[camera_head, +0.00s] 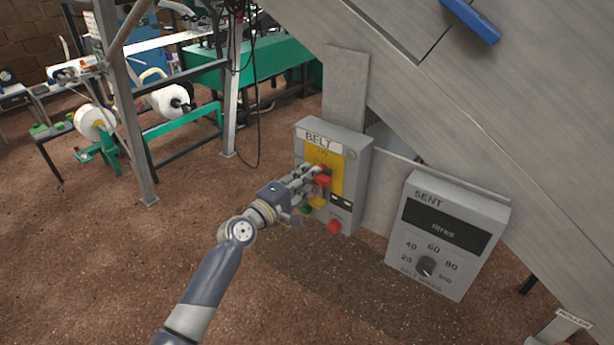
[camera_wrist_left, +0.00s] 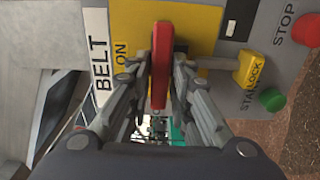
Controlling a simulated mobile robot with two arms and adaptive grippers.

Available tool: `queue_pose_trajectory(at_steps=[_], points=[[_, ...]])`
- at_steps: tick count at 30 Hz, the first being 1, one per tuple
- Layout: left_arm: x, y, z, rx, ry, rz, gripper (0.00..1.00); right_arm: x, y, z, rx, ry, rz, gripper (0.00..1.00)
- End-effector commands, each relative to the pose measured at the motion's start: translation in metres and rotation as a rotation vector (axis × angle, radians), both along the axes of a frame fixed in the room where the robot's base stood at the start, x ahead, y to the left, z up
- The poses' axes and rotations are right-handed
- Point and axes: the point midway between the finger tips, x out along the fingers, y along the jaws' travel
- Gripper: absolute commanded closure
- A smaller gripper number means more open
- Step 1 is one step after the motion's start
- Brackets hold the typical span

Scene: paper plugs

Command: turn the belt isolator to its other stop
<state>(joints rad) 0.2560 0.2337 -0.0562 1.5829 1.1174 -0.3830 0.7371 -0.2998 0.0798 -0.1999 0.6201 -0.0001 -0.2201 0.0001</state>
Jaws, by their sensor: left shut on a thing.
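The belt isolator is a red handle (camera_head: 322,181) on a yellow plate (camera_head: 336,172) of the grey BELT box (camera_head: 357,150). My left gripper (camera_head: 316,175) is at the box front, shut on the handle. In the left wrist view the red handle (camera_wrist_left: 161,65) stands between the two fingers (camera_wrist_left: 160,84), one on each side. It runs along the picture's up-down direction there. The word ON shows on the yellow plate (camera_wrist_left: 195,22) beside it. Part of the plate is hidden behind handle and fingers. My right gripper is not in view.
The grey SENT box (camera_head: 447,235) with a dial stands to the right. A sloping grey panel (camera_head: 400,90) rises behind.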

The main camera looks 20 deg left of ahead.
Motion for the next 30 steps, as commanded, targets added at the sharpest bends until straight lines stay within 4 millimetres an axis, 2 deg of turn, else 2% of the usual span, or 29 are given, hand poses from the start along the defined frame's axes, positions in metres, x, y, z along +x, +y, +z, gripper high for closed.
queue_pose_trajectory(at_steps=[15,16,18,30], points=[[0.0002,0.0007,0.0004,-0.019,0.005,0.002,1.0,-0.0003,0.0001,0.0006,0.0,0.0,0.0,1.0],[0.0002,0.0007,0.0004,-0.019,0.005,0.002,0.76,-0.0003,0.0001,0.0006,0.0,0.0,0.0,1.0],[0.0002,0.0006,0.0004,-0.019,0.005,0.002,0.65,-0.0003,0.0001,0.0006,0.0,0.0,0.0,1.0],[-0.0043,0.0019,-0.0006,-0.016,0.006,0.001,0.65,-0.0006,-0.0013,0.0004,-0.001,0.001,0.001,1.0]])
